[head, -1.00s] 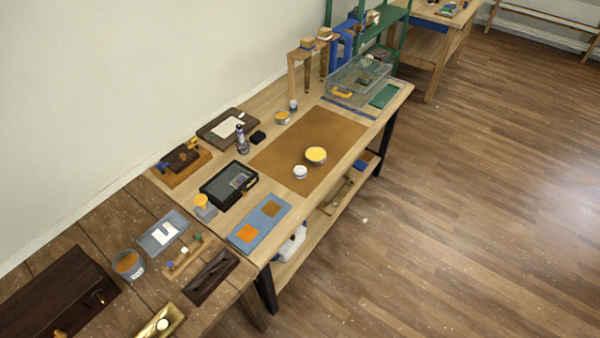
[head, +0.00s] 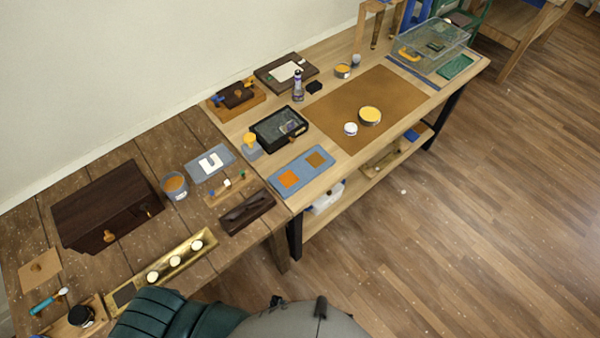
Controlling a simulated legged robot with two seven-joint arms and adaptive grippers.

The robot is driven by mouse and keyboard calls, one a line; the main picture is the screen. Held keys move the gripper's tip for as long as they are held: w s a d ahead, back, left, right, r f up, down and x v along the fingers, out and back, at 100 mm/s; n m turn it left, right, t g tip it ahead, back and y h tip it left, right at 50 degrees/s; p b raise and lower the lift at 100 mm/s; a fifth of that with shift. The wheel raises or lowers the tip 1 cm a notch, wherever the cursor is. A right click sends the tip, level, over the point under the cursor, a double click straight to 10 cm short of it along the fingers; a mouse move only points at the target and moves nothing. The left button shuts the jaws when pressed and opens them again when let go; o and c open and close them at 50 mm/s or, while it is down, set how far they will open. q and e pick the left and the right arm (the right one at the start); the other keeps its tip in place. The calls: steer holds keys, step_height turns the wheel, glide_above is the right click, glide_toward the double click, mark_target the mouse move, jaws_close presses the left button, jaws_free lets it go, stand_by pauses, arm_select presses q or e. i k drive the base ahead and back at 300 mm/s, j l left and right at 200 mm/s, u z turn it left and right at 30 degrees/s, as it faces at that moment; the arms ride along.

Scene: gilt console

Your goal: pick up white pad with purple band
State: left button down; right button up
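A small white round pad (head: 351,129) lies on the brown mat (head: 345,100), just left of a tin with yellow contents (head: 369,116). Its side looks faintly purplish, but it is too small to make out a band for certain. Several white round pieces (head: 174,262) sit in a row in a gold tray (head: 208,240) near the front edge of the darker table; no purple band can be made out on them. Neither of my grippers is in view.
A dark wooden box (head: 105,205), a tin with orange contents (head: 174,186), a black tray (head: 278,130), a bottle (head: 298,86) and a clear bin (head: 428,46) stand on the tables. Open floor lies right.

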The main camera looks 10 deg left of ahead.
mark_target(351, 129)
steer(key=u, duration=0.6)
steer(key=i+l+u, duration=0.1)
steer(key=l+u, duration=0.4)
steer(key=i+l+u, duration=0.1)
steer(key=l+u, duration=0.7)
steer(key=u, duration=0.15)
